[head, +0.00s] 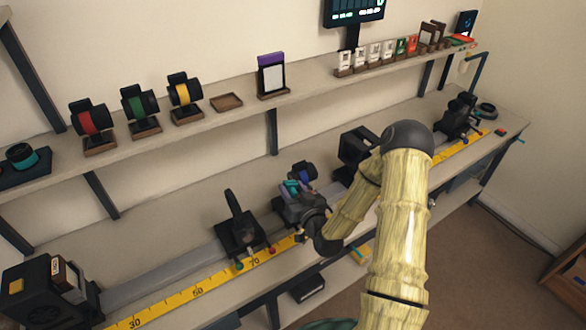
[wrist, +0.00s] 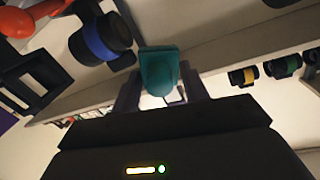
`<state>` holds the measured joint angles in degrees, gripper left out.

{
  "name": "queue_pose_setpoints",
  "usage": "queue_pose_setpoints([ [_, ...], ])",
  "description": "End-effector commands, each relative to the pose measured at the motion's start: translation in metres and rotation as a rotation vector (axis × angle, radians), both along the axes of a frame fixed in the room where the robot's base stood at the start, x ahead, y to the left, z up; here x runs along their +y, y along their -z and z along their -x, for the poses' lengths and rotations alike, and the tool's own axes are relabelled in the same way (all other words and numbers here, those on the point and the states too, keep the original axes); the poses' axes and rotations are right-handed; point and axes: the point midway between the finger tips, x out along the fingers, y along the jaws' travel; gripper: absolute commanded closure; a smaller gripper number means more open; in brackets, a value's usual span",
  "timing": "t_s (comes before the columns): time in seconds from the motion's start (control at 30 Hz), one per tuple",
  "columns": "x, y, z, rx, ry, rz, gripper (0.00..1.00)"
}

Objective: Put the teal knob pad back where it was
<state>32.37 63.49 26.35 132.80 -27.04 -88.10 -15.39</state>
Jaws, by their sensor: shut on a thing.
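My gripper (wrist: 160,88) is shut on the teal knob pad (wrist: 158,70), which sits between the two fingers in the wrist view. In the head view my gripper (head: 302,205) is over the bench rail, and a bit of the teal pad (head: 291,187) shows at its far side. A black lens with a blue ring (wrist: 94,40) is close beside the pad in the wrist view; it also shows in the head view (head: 303,171), just beyond my gripper. Whether the pad touches anything besides the fingers I cannot tell.
A yellow ruler (head: 200,292) runs along the bench front. A black holder with an upright plate (head: 239,228) stands left of my gripper, a black box-like mount (head: 357,147) right of it. The shelf above holds red, green and yellow ringed lenses (head: 185,92) and an empty wooden tray (head: 227,102).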

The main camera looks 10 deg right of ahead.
Motion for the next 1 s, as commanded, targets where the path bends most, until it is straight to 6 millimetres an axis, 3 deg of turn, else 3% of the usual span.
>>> queue_pose_setpoints([
  [0.1,0.003,0.033,0.011,0.007,0.045,-0.008,0.81],
  [0.4,0.009,0.093,0.04,0.01,0.165,0.0,0.81],
  [0.57,0.01,0.105,0.048,0.011,0.194,0.006,0.81],
  [1.0,0.013,0.105,0.048,0.01,0.189,0.006,0.81],
])
